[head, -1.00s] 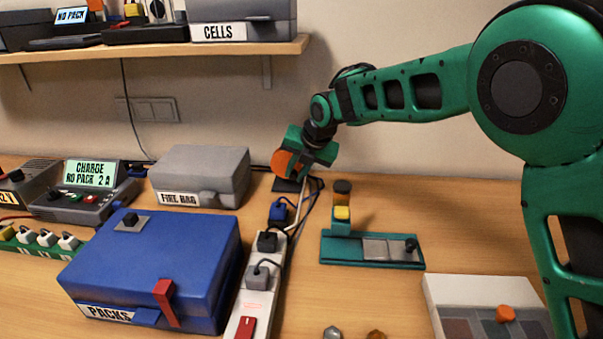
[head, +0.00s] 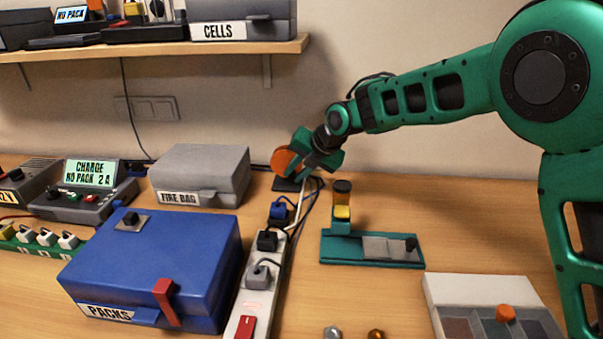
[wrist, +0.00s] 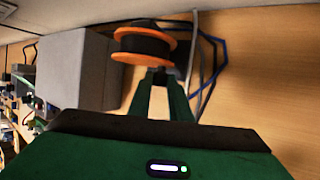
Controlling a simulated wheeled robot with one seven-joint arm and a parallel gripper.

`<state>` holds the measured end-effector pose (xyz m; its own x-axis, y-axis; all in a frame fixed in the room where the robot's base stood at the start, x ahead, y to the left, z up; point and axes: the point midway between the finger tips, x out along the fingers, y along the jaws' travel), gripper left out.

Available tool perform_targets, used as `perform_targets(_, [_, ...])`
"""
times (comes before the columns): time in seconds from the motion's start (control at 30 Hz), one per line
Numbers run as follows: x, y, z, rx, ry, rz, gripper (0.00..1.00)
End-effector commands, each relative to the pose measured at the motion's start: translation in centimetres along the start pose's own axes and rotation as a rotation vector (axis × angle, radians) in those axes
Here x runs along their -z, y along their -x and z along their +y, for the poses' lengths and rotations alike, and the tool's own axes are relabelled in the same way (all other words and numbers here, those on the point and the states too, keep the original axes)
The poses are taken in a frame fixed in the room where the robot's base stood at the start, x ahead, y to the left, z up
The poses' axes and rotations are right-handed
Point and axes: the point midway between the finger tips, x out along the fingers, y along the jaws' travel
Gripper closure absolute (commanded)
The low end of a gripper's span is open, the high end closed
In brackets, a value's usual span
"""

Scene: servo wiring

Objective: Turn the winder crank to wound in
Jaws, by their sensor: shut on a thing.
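The winder is an orange-flanged spool (head: 284,161) with a dark core, on a dark base (head: 288,185) at the back of the table, right of the fire bag box. It also shows in the wrist view (wrist: 128,57), near the top. My gripper (head: 312,166) is at the right side of the spool. In the wrist view my green fingers (wrist: 160,82) come together at a small dark piece just below the spool, apparently the crank handle, and are shut on it. The crank itself is mostly hidden by the fingers.
A grey fire bag box (head: 200,172) stands close on the left. A power strip (head: 262,282) with plugs and loose cables (head: 312,205) runs in front of the winder. A teal fixture (head: 372,250) stands to the right. A shelf (head: 150,50) overhangs at the upper left.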

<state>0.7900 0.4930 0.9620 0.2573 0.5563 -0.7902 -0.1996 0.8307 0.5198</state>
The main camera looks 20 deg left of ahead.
Motion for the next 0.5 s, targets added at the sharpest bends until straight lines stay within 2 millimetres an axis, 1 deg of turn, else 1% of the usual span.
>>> perform_targets(0.03, [-0.88, 0.27, -0.51, -0.015, -0.015, -0.017, 1.0])
perform_targets(0.23, [-0.73, 0.09, -0.44, -0.069, -0.035, -0.016, 1.0])
perform_targets(0.5, [-0.69, 0.05, -0.37, -0.077, -0.037, -0.016, 1.0])
